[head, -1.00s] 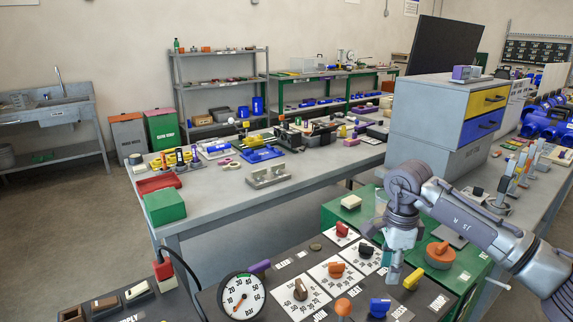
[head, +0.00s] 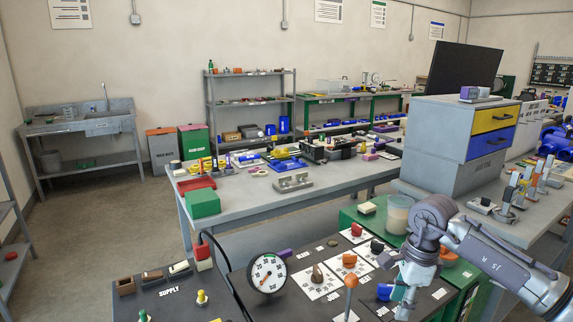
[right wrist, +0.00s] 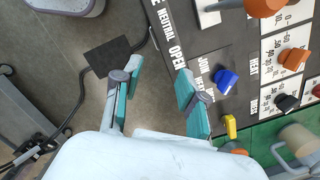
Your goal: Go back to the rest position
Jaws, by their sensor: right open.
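My right arm comes in from the right of the head view, and its gripper (head: 396,296) hangs over the right end of the dark control panel (head: 330,265). In the right wrist view the two fingers of my right gripper (right wrist: 158,92) are spread apart with nothing between them. The floor and the panel's edge show beyond the fingers. A blue knob (right wrist: 226,79) on the panel lies right of the fingers, apart from them. My left gripper is not in view.
The panel carries a pressure gauge (head: 267,273), an orange-topped lever (head: 351,283) and several coloured knobs. Behind it stands a grey workbench (head: 240,209) with tools and a green box (head: 203,203). A drawer cabinet (head: 440,145) stands at right. Open floor (head: 110,215) lies at left.

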